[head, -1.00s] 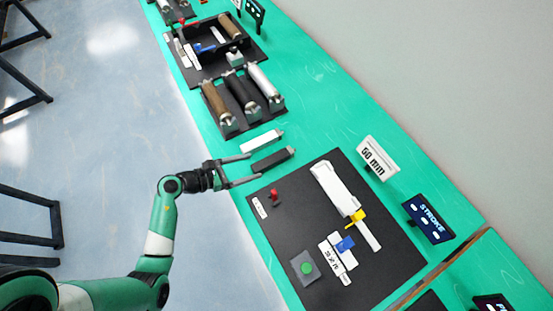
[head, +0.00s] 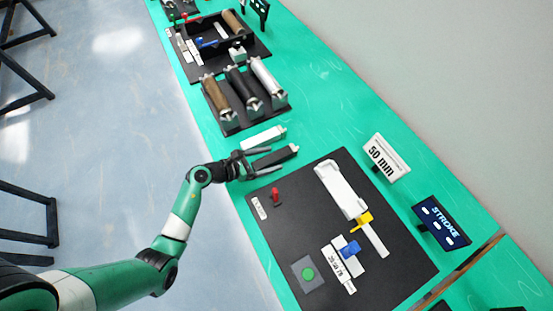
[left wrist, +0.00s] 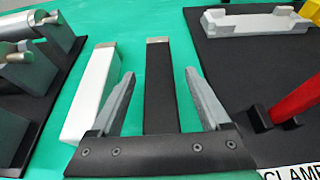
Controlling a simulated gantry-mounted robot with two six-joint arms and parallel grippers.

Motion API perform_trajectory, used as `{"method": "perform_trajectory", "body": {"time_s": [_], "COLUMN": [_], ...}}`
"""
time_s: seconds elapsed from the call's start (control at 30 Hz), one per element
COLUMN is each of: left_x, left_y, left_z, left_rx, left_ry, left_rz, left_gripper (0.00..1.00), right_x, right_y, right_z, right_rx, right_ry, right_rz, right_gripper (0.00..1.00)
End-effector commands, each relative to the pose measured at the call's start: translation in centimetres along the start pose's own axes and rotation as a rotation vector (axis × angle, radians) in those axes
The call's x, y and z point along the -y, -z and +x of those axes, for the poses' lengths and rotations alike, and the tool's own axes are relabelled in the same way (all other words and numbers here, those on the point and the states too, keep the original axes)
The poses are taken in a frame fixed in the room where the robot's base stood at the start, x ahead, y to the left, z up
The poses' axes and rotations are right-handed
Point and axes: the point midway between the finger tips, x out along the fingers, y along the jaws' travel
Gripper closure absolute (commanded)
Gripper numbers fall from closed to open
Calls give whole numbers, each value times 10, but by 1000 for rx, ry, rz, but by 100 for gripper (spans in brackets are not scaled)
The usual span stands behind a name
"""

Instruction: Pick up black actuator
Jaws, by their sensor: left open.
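The black actuator (head: 275,157) is a dark bar with a light tip, lying on the green table. In the left wrist view the black actuator (left wrist: 159,88) lies between the two fingers, with a gap on each side. My left gripper (head: 258,161) is open around its near end; it also shows in the left wrist view (left wrist: 155,100). A white actuator (head: 263,138) lies parallel beside it, and in the left wrist view the white actuator (left wrist: 97,95) is just outside the left finger. My right gripper is out of view.
A black board (head: 300,230) with a white slide, a red lever (head: 276,195) and a green button lies close on the right. A rack (head: 232,122) holding brown, black and silver rollers stands beyond the white actuator. Signs stand at the table's back.

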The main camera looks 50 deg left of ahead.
Motion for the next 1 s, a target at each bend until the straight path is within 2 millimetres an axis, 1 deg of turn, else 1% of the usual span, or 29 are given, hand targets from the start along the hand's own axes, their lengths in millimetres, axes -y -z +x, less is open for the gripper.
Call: {"method": "perform_trajectory", "body": {"time_s": [0.03, 0.13, 0.2, 0.37, 0.4, 0.47, 0.5, 0.57, 0.6, 0.67, 0.7, 0.83, 1.0], "left_x": [-1, -1, 0, -1, -1, -1, -1, -1, -1, -1, -1, -1, -1], "left_y": [6, 4, 3, 2, 2, 2, 2, 2, 2, 2, 2, 2, 2], "left_z": [12, 24, 26, 26, 26, 26, 26, 26, 26, 26, 26, 26, 26], "left_rx": [1, 0, -1, -1, -1, -1, -1, -1, -1, -1, -1, -1, -1], "left_ry": [2, 1, 1, 0, 0, 0, 0, 0, 0, 0, 0, 0, 0], "left_rz": [2, 1, 1, 0, 0, 0, 0, 0, 0, 0, 0, 0, 0], "left_gripper": [20, 20, 20, 20, 22, 33, 40, 51, 58, 69, 76, 99, 100], "right_x": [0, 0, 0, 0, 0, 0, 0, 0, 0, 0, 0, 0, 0], "right_y": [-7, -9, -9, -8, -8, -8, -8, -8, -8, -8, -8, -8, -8], "right_z": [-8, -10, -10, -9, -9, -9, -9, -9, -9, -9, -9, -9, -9], "right_rx": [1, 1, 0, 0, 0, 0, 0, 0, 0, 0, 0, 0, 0], "right_ry": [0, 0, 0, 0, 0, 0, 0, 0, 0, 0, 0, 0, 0], "right_rz": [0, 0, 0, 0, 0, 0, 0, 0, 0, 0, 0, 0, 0], "right_gripper": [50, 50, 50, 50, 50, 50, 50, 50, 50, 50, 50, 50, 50]}}
